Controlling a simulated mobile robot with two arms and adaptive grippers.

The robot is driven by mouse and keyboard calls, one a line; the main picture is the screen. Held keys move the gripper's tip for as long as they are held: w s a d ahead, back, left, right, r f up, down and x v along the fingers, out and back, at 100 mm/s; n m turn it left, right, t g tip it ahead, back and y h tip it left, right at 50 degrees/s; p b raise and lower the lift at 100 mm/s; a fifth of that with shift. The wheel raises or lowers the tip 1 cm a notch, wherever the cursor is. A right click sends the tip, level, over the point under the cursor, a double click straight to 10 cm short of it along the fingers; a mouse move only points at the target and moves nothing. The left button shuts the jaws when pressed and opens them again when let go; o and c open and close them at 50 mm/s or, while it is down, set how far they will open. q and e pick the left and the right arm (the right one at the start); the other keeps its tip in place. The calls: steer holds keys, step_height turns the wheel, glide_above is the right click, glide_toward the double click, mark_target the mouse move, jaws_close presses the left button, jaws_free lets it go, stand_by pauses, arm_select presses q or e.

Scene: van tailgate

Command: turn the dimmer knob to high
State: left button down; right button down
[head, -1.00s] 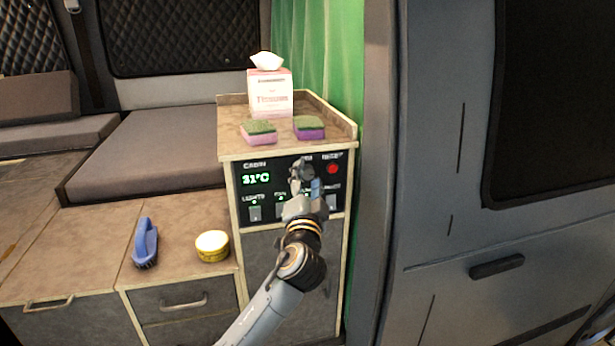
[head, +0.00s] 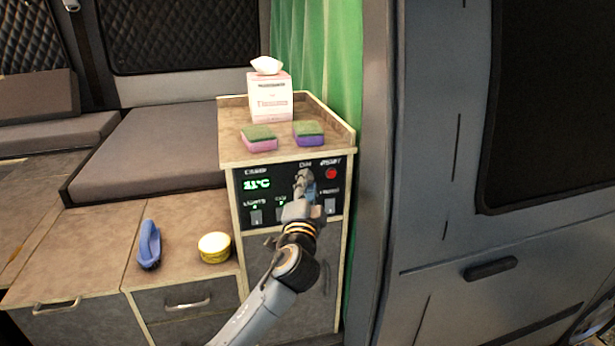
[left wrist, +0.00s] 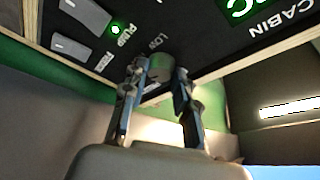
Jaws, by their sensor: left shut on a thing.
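The dimmer knob (left wrist: 162,68) is a dark grey round knob on the black control panel (head: 256,169). In the left wrist view it sits between the two fingers of my left gripper (left wrist: 161,76), which is shut on it. The label LOW shows beside it, turned over in that view. The knob's pointer cannot be made out. My right gripper is in neither view.
A red button (head: 331,173) is close to the right of my gripper. Rocker switches (head: 256,216) line the panel below. A tissue box (head: 270,97) and two sponges (head: 259,139) stand on the cabinet top. A blue brush (head: 149,245) and yellow tin (head: 214,247) lie left.

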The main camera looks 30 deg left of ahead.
arm_select(q)
steer(key=shift+r, duration=0.25)
steer(key=c, duration=1)
jaws_free()
steer(key=shift+a, duration=0.1)
steer(key=shift+f, duration=0.1)
steer(key=v, duration=1.2)
